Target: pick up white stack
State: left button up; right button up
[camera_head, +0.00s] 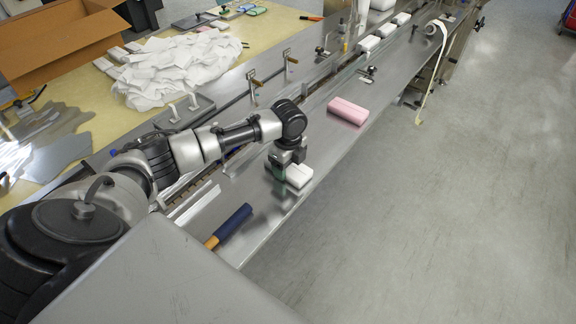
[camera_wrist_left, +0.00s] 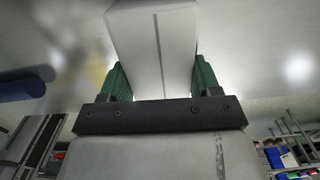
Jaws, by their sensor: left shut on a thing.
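The white stack (camera_head: 299,176) is a small white block over the steel machine bed, near its front edge. My left gripper (camera_head: 284,168) is shut on it. In the left wrist view the white stack (camera_wrist_left: 155,45) sits between the two green fingers of the left gripper (camera_wrist_left: 158,80), with a thin seam along its middle. I cannot tell whether the stack touches the steel surface or is slightly above it. My right gripper is not in view.
A pink stack (camera_head: 348,111) lies further along the steel bed (camera_head: 310,130). More white stacks (camera_head: 369,43) sit on the line at the back. A cardboard box (camera_head: 62,40) and loose white wrappers (camera_head: 175,66) are on the left table.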

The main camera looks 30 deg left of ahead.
pick_arm(q)
jog(key=shift+r, duration=0.65)
notch_tip(320, 180, up, 3)
jog(key=shift+w+f+b, duration=0.1)
jog(key=shift+f+b, duration=0.1)
jog(key=shift+b, duration=0.2)
jog(key=w+a+r+b, duration=0.1)
jog(key=w+r+b, duration=0.2)
jog(key=w+r, duration=0.4)
jog(key=shift+w+a, duration=0.25)
jog(key=shift+w, duration=2)
